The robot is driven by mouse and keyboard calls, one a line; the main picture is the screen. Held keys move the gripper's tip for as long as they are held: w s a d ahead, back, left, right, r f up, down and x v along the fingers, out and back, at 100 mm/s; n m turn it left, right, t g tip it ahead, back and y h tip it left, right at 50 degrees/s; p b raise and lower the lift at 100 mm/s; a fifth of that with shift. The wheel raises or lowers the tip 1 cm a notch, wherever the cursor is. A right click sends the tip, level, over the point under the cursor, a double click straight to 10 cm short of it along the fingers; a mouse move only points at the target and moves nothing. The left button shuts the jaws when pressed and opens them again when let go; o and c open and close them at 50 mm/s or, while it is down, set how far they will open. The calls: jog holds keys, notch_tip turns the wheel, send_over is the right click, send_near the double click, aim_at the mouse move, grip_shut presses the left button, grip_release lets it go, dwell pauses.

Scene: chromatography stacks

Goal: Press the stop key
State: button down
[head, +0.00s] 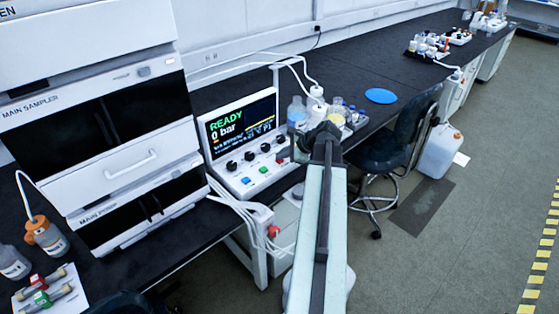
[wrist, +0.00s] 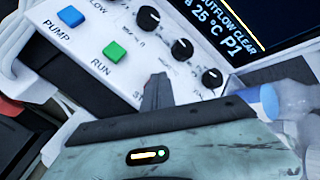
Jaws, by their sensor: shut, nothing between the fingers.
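The control unit (head: 240,140) stands on the dark bench, its screen reading READY and 0 bar. Below the screen are black knobs, a blue key (head: 246,181) and a green key (head: 263,170). In the wrist view, the blue key (wrist: 71,16) is labelled PUMP and the green key (wrist: 114,51) RUN. A third label starting "ST" shows to the right of RUN; my gripper (wrist: 157,88) covers the rest of it and the stop key beside it. My gripper (head: 298,150) is shut and empty, over the right end of the key row. Contact cannot be told.
Bottles (head: 297,110) and a vial tray stand just right of the unit. The main sampler stack (head: 95,110) stands to the left. White tubes hang below the unit, near a red knob (head: 273,231) on the bench front. A chair (head: 395,150) stands at the right.

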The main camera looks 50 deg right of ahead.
aim_at(282, 161)
dwell(0.3)
jog(key=shift+r+p, duration=0.9)
jog(key=shift+p, duration=0.05)
notch_tip(282, 161, up, 5)
jog(key=p, duration=0.5)
dwell(0.4)
